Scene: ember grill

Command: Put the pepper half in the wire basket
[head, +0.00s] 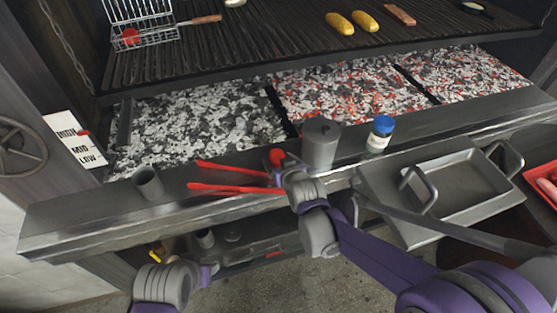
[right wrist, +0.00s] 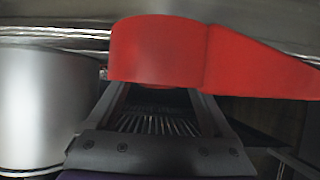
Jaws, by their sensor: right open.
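The wire basket (head: 146,34) stands at the far left of the grill with its mesh lid raised. A red piece that looks like the pepper half (head: 131,37) shows in it, behind the wires. My right gripper (head: 283,165) is open over the front ledge, beside red tongs (head: 232,188). In the right wrist view, the tongs' rounded red end (right wrist: 155,50) fills the space ahead of the open fingers (right wrist: 160,95); I cannot tell whether they touch it. Part of my left arm shows at the lower left; its fingers are not visible.
A steel canister (head: 321,145) stands close right of my right gripper, with a blue-capped jar (head: 380,133) beyond it. A steel cup (head: 148,182) stands left on the ledge. A metal tray (head: 455,195) lies right. Two yellow cobs (head: 340,23) lie on the grate (head: 255,40) above hot coals.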

